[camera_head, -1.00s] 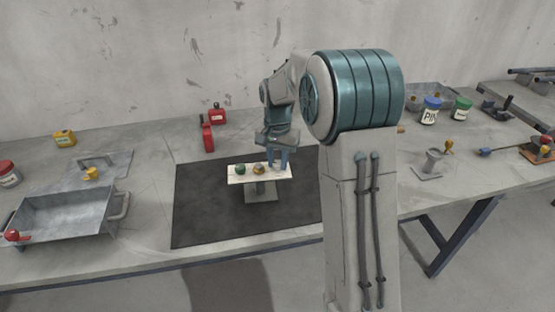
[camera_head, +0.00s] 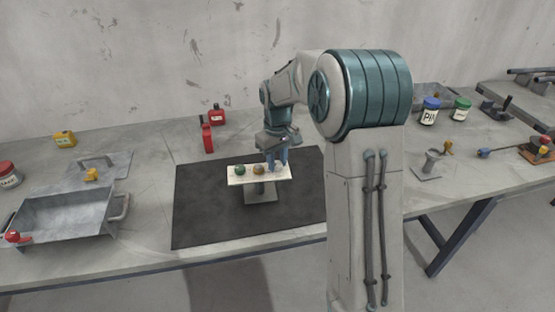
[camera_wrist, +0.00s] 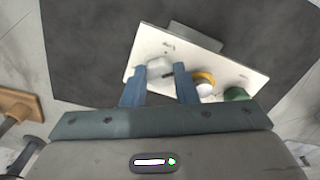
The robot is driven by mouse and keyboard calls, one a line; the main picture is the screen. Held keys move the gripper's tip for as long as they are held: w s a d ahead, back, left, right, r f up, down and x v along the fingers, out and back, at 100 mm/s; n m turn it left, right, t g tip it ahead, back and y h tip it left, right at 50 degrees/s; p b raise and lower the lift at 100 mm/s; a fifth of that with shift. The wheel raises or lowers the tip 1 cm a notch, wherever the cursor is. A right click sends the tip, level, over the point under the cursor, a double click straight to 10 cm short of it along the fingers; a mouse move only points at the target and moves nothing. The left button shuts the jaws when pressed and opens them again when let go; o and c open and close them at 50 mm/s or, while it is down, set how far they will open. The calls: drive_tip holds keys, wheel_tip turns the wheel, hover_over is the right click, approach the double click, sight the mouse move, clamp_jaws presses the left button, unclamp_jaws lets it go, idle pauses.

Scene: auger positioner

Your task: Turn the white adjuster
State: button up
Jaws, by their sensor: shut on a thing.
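The positioner's pale panel (camera_head: 249,181) stands on a grey pedestal on the dark mat. It carries a green adjuster (camera_head: 240,170), a yellow-brown adjuster (camera_head: 258,169) and, at its right end, a white adjuster that my gripper mostly hides in the head view. The wrist view shows the white adjuster (camera_wrist: 159,68) between the tips of my blue fingers. The yellow adjuster (camera_wrist: 204,83) and the green one (camera_wrist: 236,94) are to its right there. My gripper (camera_head: 276,166) is shut on the white adjuster, with the yellow one close beside the right finger.
The dark mat (camera_head: 205,215) is clear around the pedestal. A grey metal tray (camera_head: 65,215) lies at the left. A red bottle (camera_head: 207,139) stands behind the mat. A blue-lidded jar (camera_head: 430,112) and a grey funnel-like stand (camera_head: 430,165) are at the right.

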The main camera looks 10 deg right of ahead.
sight(277, 164)
drive_tip(key=n, duration=0.4)
drive_tip(key=shift+n+p, duration=0.3)
drive_tip(key=n+p, duration=0.1)
drive_tip(key=n, duration=0.3)
drive_tip(key=shift+n, duration=0.4)
drive_tip(key=o, duration=1)
drive_tip(key=shift+r, duration=0.1)
wheel_tip(277, 164, up, 14)
drive_tip(key=shift+b, duration=0.35)
